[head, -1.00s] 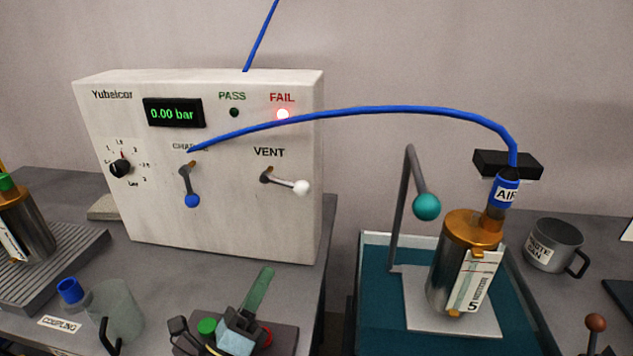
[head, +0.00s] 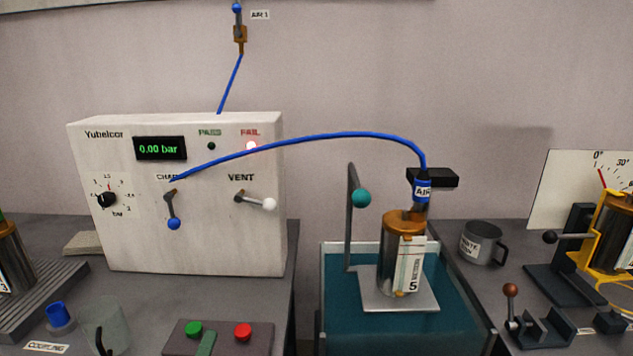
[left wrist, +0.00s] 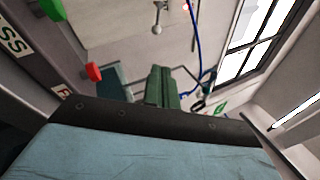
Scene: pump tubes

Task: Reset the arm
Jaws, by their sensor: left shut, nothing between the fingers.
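My left gripper (head: 205,341) shows only as a small green fingertip at the bottom edge of the head view. It is in front of the dark box with a green button (head: 194,328) and a red button (head: 243,331). In the left wrist view the green fingers (left wrist: 162,86) are together and empty. The rest of the left arm is below the head view. My right gripper is not in view.
The white test panel (head: 262,225) reads 0.00 bar with its FAIL light lit. A blue hose (head: 345,134) arches to the metal canister (head: 395,255) over the teal tank (head: 455,320). A grey mug (head: 481,243) and a gauge stand (head: 560,275) are right.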

